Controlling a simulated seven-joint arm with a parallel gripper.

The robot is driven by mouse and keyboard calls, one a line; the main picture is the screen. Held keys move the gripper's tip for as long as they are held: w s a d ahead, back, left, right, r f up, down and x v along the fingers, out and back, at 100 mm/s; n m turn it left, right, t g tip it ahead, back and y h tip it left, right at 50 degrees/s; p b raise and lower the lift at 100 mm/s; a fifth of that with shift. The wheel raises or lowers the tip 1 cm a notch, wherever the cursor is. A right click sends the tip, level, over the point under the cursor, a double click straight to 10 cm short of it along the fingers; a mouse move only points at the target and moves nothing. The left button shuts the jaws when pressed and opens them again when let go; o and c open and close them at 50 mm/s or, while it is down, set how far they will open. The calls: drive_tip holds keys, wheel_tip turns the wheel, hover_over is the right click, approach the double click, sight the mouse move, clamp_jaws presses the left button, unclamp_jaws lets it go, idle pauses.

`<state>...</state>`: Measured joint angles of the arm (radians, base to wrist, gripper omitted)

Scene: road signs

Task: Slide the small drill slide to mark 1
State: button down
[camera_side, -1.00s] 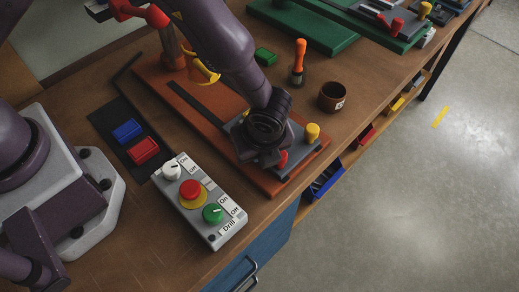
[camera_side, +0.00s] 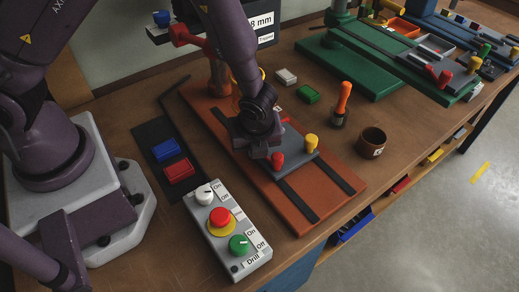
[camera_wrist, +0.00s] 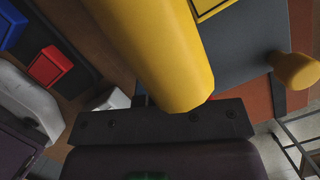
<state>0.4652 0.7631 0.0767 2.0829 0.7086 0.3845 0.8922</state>
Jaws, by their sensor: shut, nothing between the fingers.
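The small drill slide (camera_side: 298,146) is a grey plate with a yellow knob (camera_side: 311,143) and a red knob (camera_side: 277,160). It sits on two dark rails over the orange-brown base (camera_side: 290,205), beneath and beside my gripper (camera_side: 266,151). My gripper is shut and empty at the slide's column-side end, close to the red knob; whether it touches is not clear. The wrist view shows the grey plate (camera_wrist: 240,45), the yellow knob (camera_wrist: 296,71) and a large yellow cylinder (camera_wrist: 160,50) close in front. The fingertips are hidden there. I cannot read any mark.
A control box (camera_side: 228,232) with red and green buttons stands nearer the camera. Blue (camera_side: 166,150) and red (camera_side: 179,170) blocks lie on a dark mat. An orange-handled tool (camera_side: 341,104) and a brown cup (camera_side: 371,143) stand right of the base. The rails' front end is bare.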

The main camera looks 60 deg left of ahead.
drive_tip(key=d, duration=0.1)
drive_tip(key=s+d+r, duration=0.1)
drive_tip(key=d, duration=0.2)
drive_tip(key=shift+s+r, duration=0.15)
drive_tip(key=shift+s, duration=0.15)
drive_tip(key=v, duration=0.9)
drive_tip(key=n, duration=0.1)
approach(284, 181)
drive_tip(key=d+r, duration=0.2)
drive_tip(key=d, duration=0.2)
drive_tip(key=w+d+r+n+g+y, duration=0.1)
drive_tip(key=d+n, duration=0.1)
drive_tip(key=n, duration=0.2)
drive_tip(key=x, duration=0.9)
drive_tip(key=shift+s+f, duration=0.1)
drive_tip(key=a, duration=0.3)
drive_tip(key=shift+f, duration=0.1)
drive_tip(key=shift+a, duration=0.5)
